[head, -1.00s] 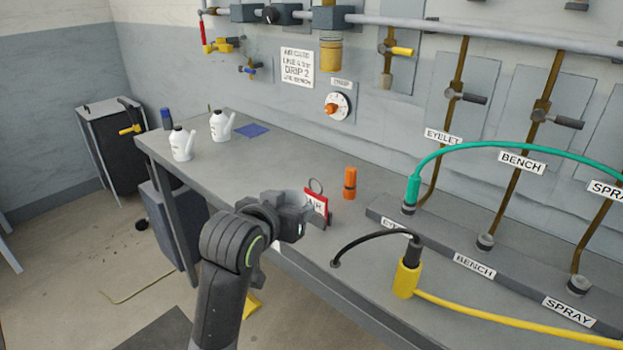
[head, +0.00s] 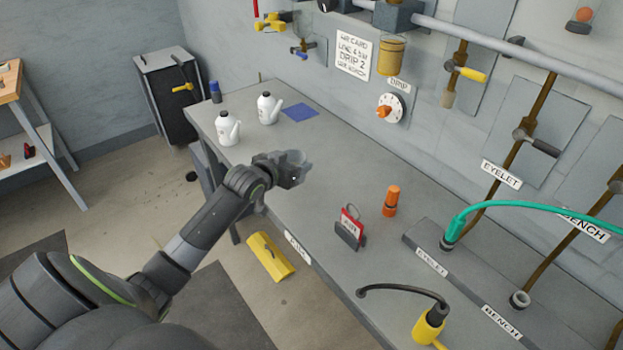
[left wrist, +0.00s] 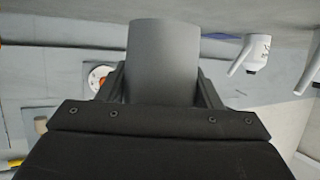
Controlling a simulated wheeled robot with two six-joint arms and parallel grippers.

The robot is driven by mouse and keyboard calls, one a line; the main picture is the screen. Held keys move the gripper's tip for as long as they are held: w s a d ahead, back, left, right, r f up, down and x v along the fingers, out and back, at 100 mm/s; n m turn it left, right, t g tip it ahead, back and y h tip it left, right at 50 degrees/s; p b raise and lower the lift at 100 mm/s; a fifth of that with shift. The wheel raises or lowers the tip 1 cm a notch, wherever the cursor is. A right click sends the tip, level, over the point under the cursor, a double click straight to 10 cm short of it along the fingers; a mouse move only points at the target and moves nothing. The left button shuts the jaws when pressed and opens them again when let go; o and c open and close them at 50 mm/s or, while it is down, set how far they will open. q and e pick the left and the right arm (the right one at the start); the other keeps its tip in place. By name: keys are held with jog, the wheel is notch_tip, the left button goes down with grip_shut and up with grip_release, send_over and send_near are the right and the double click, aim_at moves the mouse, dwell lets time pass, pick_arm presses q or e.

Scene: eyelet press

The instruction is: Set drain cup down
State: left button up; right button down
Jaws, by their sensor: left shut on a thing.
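The drain cup is a plain grey cup (left wrist: 163,50), large in the left wrist view between the fingers. In the head view the small grey cup (head: 297,158) shows at the tip of my left arm. My left gripper (head: 288,172) is shut on it, above the front part of the grey workbench (head: 330,195). I cannot tell how far its base is from the bench top. My right gripper is in neither view.
Two white bottles (head: 228,129) with spouts and a blue cloth (head: 299,112) are at the bench's far left end. An orange cylinder (head: 391,201) and a red tag in a stand (head: 350,228) are to the right. Bare bench lies between.

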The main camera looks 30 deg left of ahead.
pick_arm(q)
jog(key=shift+f, duration=2.7)
jog(key=shift+f, duration=0.1)
jog(key=shift+f, duration=0.1)
jog(key=o, duration=1)
jog(key=shift+r, duration=0.25)
jog(key=v, duration=1.2)
